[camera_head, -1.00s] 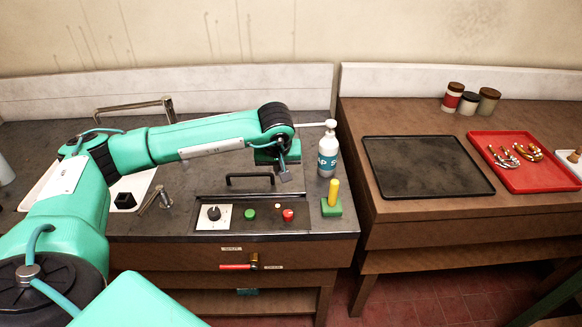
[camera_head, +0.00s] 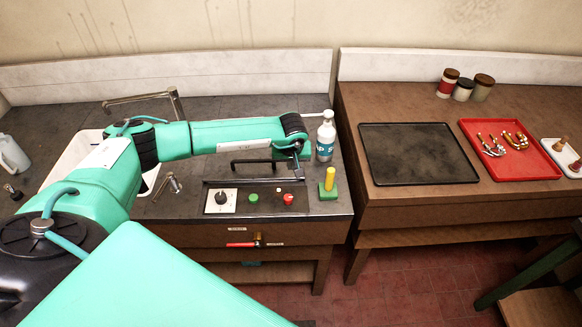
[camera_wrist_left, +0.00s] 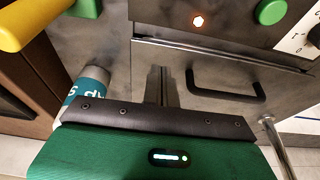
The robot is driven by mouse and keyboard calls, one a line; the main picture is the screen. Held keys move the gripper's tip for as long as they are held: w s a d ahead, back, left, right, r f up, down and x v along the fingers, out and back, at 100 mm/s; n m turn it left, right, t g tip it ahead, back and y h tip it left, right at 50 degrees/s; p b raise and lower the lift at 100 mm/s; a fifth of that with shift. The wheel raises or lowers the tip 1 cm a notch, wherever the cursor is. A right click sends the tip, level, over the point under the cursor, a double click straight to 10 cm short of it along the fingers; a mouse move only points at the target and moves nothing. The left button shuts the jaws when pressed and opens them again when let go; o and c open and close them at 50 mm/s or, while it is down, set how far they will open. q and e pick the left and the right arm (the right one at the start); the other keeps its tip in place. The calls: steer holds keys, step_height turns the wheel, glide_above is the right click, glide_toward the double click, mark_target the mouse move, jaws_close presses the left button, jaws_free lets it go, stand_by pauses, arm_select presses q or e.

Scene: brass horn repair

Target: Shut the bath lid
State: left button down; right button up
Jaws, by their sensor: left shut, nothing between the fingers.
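The bath lid (camera_wrist_left: 205,75) is a dark metal panel with a black bar handle (camera_wrist_left: 225,88) in the left wrist view. Its handle (camera_head: 252,163) also shows in the head view, behind the control strip. The lid looks flat, level with the counter around it; I cannot tell if any gap remains. My left gripper (camera_head: 299,174) is shut and empty. It is over the right end of the lid area, right of the handle and apart from it. Its fingers (camera_wrist_left: 161,86) point across the panel in the left wrist view. My right gripper is not in view.
The control strip has a knob (camera_head: 221,198), a green button (camera_head: 253,198) and a red button (camera_head: 288,199). A white bottle (camera_head: 326,140) and a yellow-handled green block (camera_head: 329,187) stand close right. A sink tap (camera_head: 170,184) is left. A black tray (camera_head: 420,153) lies on the right bench.

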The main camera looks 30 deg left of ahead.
mark_target(291, 177)
arm_select(q)
step_height(291, 177, down, 3)
steer(key=shift+s+f+p, duration=0.1)
steer(key=shift+p, duration=0.75)
steer(key=shift+f, duration=0.45)
